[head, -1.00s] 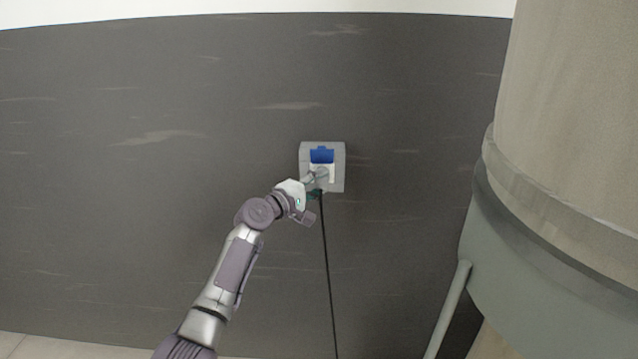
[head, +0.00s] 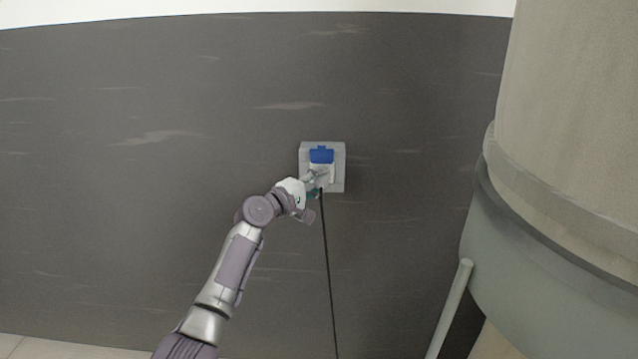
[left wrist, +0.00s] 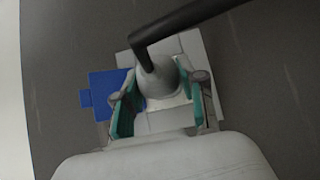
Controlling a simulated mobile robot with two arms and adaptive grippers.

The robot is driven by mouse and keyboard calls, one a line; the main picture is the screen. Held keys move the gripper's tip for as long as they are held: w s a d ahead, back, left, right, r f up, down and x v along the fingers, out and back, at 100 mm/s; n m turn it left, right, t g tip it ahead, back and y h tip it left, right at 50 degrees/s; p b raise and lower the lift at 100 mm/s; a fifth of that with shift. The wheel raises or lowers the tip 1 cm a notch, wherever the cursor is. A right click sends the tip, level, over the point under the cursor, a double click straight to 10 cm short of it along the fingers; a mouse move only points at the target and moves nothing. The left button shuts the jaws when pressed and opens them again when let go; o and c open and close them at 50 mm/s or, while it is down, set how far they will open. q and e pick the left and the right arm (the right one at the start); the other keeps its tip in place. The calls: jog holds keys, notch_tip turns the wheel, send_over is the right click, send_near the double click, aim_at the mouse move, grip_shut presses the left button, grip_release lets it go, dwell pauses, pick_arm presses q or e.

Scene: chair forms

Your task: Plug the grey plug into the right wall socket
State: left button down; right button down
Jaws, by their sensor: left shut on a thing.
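The wall socket (head: 338,150) is a light grey box with a raised blue lid (head: 321,155) on the dark wall; it is the only socket in view. My left gripper (head: 318,182) is at the socket's front, below the lid. In the left wrist view its green-padded fingers (left wrist: 157,98) are shut around the grey plug (left wrist: 158,77), whose black cable (left wrist: 190,18) leaves its back end. The plug is right in front of the socket face (left wrist: 190,47); its front end is hidden, so I cannot tell whether it is inserted. My right gripper is not in view.
The black cable hangs down the wall below the socket in the head view (head: 328,270). A large grey-beige round tank (head: 570,130) with a pipe (head: 450,305) stands at the right. The wall left of the socket is clear.

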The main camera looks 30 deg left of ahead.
pick_arm(q)
jog(key=shift+w+a+r+b, duration=0.1)
jog(key=shift+w+r+b, duration=0.1)
jog(key=shift+b, duration=0.2)
jog(key=shift+a+r, duration=0.15)
jog(key=shift+r, duration=0.1)
dwell(0.3)
jog(key=shift+w+a+f, duration=0.1)
jog(key=shift+w+f, duration=0.1)
jog(key=shift+w, duration=0.05)
jog(key=c, duration=0.6)
grip_release()
jog(key=shift+w, duration=0.1)
jog(key=shift+f, duration=0.1)
